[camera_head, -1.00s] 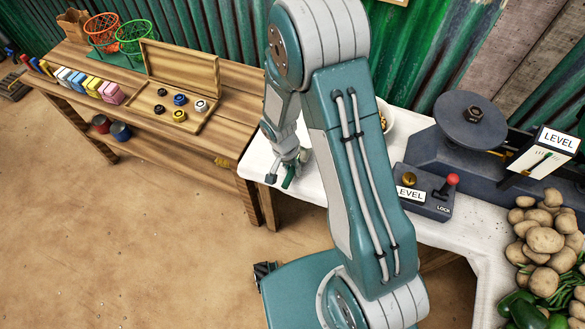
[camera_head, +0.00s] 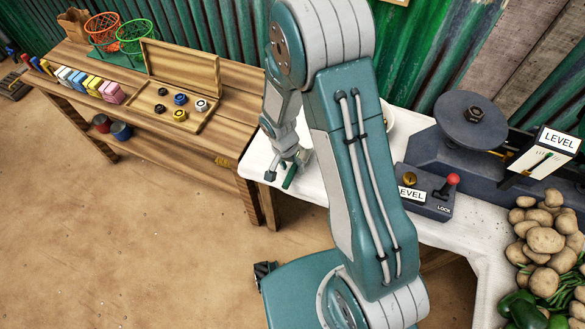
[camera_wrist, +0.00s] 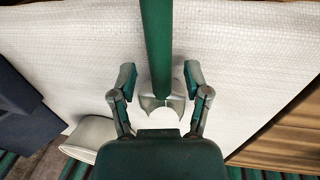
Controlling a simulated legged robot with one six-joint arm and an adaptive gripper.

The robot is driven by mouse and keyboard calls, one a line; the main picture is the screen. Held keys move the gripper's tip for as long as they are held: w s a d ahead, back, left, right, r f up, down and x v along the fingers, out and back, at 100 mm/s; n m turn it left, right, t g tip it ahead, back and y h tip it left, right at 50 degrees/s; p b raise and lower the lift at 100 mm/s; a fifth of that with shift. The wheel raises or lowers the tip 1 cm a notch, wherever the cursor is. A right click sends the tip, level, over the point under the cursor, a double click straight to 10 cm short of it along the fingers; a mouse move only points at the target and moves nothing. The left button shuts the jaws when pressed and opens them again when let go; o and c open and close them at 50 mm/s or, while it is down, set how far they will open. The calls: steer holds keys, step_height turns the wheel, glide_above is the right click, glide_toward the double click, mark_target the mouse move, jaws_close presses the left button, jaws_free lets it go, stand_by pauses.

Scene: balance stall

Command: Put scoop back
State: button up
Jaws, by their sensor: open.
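The scoop shows in the wrist view as a long green handle (camera_wrist: 157,45) with a pale metal head (camera_wrist: 162,104) nearest my palm. The handle runs between the fingertips of my gripper (camera_wrist: 160,76), with a visible gap on each side. My gripper is open and does not press on it. In the head view my gripper (camera_head: 284,170) is low over the left end of the white-covered table (camera_head: 318,182), with a bit of green at its tip. Most of the scoop is hidden there behind my arm.
A pale bowl (camera_head: 389,118) is partly hidden behind my arm; a rounded pale vessel (camera_wrist: 88,138) shows in the wrist view. A dark scale (camera_head: 440,152) with a lock lever (camera_head: 452,180) and potatoes (camera_head: 545,240) stand right. A wooden bench (camera_head: 226,127) stands left.

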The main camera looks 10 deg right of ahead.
steer(key=s+d+r+n+t+y, duration=0.1)
steer(key=s+r, duration=0.1)
steer(key=r, duration=1)
steer(key=s+d+r+n+t, duration=0.1)
steer(key=s+r+n+t, duration=0.1)
steer(key=r, duration=1.1)
steer(key=s+d+r+n+t, duration=0.2)
steer(key=s+r+n+t, duration=0.1)
steer(key=s+r, duration=0.6)
steer(key=s+n, duration=0.1)
steer(key=s, duration=0.1)
steer(key=shift+s+t+y, duration=0.35)
steer(key=shift+t+y, duration=0.05)
steer(key=shift+d, duration=0.25)
